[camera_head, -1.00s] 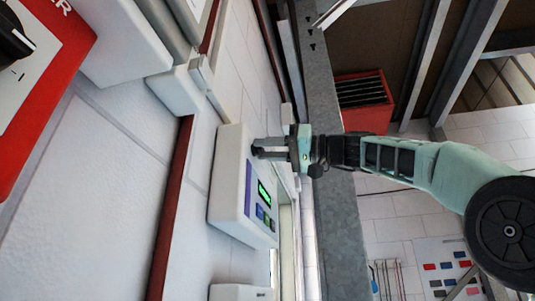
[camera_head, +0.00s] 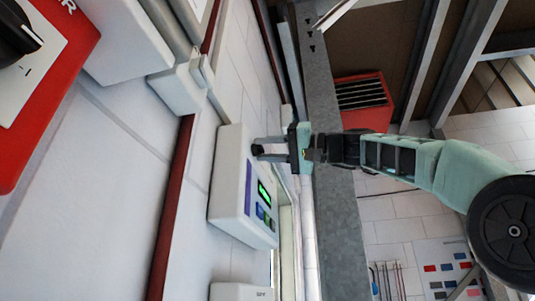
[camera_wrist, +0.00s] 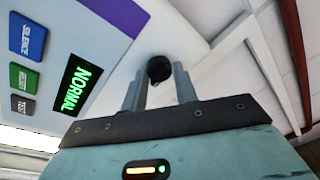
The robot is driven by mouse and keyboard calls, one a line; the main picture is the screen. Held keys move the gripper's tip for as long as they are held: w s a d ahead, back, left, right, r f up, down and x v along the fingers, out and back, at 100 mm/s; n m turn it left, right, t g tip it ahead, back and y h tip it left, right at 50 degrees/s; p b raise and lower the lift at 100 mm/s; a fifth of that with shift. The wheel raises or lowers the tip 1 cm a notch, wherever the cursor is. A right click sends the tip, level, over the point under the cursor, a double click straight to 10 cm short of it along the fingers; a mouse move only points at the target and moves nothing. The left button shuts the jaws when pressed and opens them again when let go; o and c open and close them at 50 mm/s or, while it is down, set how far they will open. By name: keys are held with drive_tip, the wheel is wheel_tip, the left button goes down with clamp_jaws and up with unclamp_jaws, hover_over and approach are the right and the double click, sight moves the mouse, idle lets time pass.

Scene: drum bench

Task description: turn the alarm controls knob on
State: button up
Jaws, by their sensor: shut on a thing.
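The alarm control box (camera_head: 228,185) is a white panel on the wall, seen sideways in the head view, with a purple strip and a green lit display (camera_wrist: 76,86) reading NORMAL in the wrist view.
Blue SILENCE, green RESET and dark TEST buttons (camera_wrist: 24,75) lie left of the display in the wrist view. A red panel with a black rotary switch (camera_head: 20,35) is at upper left. A grey steel beam (camera_head: 340,220) stands behind my arm.

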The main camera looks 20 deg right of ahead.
drive_tip(key=o, duration=0.9)
drive_tip(key=shift+o, duration=0.2)
drive_tip(key=b+v, duration=0.6)
drive_tip(key=v, duration=1.1)
drive_tip(key=shift+d, duration=0.15)
